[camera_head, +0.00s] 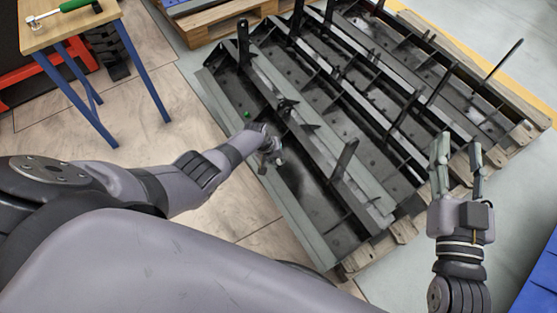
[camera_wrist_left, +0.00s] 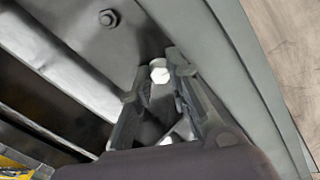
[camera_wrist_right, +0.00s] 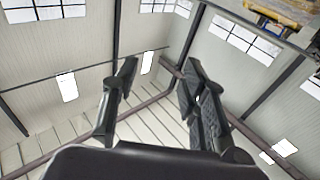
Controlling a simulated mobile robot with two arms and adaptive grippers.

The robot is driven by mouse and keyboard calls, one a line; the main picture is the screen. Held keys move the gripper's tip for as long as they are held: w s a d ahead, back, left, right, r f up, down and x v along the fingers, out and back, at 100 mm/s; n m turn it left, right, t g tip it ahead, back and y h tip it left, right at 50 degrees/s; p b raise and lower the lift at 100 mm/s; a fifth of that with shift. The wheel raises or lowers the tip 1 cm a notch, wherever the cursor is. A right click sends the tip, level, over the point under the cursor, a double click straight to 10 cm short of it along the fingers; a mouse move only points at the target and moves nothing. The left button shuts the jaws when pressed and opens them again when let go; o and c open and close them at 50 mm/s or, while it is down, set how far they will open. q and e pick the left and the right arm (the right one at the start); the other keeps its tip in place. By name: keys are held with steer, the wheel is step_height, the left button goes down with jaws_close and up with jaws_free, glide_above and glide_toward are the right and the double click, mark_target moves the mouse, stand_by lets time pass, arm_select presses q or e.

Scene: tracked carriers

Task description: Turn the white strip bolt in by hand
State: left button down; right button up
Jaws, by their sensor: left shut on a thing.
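The white bolt (camera_wrist_left: 159,75) shows its hex head in the left wrist view, between the fingertips of my left gripper (camera_wrist_left: 157,90). The gripper is shut on it, close above the dark metal carrier (camera_wrist_left: 75,50). In the head view my left gripper (camera_head: 270,156) is at the near left strip of the carrier (camera_head: 310,200), and the bolt cannot be made out there. The bolt's shank and its hole are hidden. My right gripper (camera_head: 457,150) is open and empty at the right, pointing up; its wrist view shows only the hall's walls and windows between its fingers (camera_wrist_right: 158,90).
A green bolt (camera_head: 247,114) sits on the carrier beyond my left gripper. A dark bolt (camera_wrist_left: 108,18) is in the plate nearby. Upright posts (camera_head: 343,160) and ribs stand on the carrier. A wooden table (camera_head: 70,30) with a green-handled ratchet (camera_head: 62,11) is at upper left.

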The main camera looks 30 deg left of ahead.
arm_select(q)
steer(key=m+b, duration=0.1)
steer(key=m, duration=0.3)
steer(key=shift+a+f, duration=0.1)
steer(key=shift+f, duration=0.05)
steer(key=m+b, duration=0.1)
steer(key=m, duration=0.4)
steer(key=shift+b, duration=0.3)
steer(key=shift+m, duration=0.4)
arm_select(e)
steer(key=s+r+t+y, duration=0.2)
steer(key=s+r+t, duration=0.2)
steer(key=r, duration=0.5)
steer(key=t, duration=0.2)
steer(key=shift+s+r+t+y, duration=0.3)
steer(key=shift+s+r, duration=0.05)
